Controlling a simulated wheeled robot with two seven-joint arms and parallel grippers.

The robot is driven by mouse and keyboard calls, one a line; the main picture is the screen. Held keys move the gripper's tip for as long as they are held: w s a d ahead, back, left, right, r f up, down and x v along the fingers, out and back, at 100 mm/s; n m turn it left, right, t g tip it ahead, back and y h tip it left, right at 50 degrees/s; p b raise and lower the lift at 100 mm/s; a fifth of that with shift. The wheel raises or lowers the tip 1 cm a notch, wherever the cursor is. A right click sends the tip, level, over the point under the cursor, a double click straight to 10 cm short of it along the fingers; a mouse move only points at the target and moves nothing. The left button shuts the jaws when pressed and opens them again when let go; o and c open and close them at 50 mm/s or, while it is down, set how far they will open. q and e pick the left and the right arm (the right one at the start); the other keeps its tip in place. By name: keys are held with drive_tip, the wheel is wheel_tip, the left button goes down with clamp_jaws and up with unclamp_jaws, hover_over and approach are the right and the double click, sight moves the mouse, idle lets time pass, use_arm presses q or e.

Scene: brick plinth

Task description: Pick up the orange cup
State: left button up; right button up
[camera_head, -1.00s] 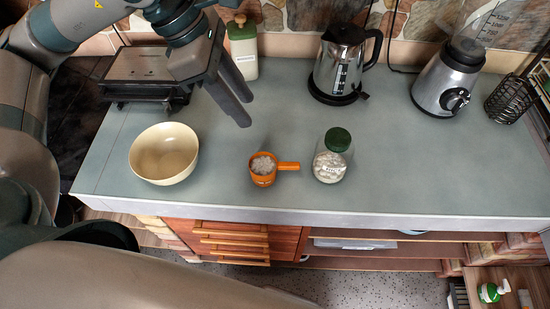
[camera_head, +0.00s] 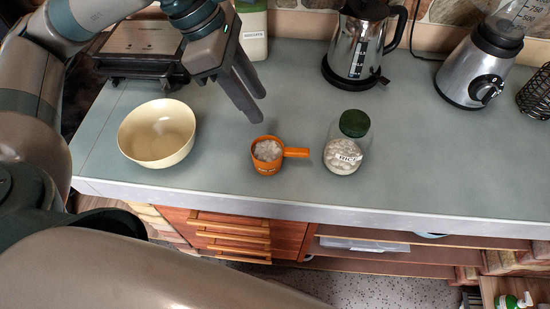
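The orange cup (camera_head: 266,163) stands upright on the grey-green countertop. It is filled with pale lumps, and its orange handle points right. My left gripper (camera_head: 259,108) reaches in from the upper left, with its two dark fingers apart and nothing seen between them. Its fingertips are above and behind the cup in the picture, not touching it. My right gripper is out of view.
A cream bowl (camera_head: 157,134) stands left of the cup, and a green-lidded glass jar (camera_head: 346,145) stands close to its right. Behind are a grill (camera_head: 140,47), a canister (camera_head: 253,35), a kettle (camera_head: 357,45) and a blender (camera_head: 476,70).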

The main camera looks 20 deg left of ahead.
use_arm(q)
drive_tip(key=shift+f, duration=0.1)
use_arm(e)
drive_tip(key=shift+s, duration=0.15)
use_arm(q)
drive_tip(key=p, duration=0.2)
approach(287, 150)
drive_tip(key=shift+p+x, duration=0.8)
drive_tip(key=shift+x, duration=1.85)
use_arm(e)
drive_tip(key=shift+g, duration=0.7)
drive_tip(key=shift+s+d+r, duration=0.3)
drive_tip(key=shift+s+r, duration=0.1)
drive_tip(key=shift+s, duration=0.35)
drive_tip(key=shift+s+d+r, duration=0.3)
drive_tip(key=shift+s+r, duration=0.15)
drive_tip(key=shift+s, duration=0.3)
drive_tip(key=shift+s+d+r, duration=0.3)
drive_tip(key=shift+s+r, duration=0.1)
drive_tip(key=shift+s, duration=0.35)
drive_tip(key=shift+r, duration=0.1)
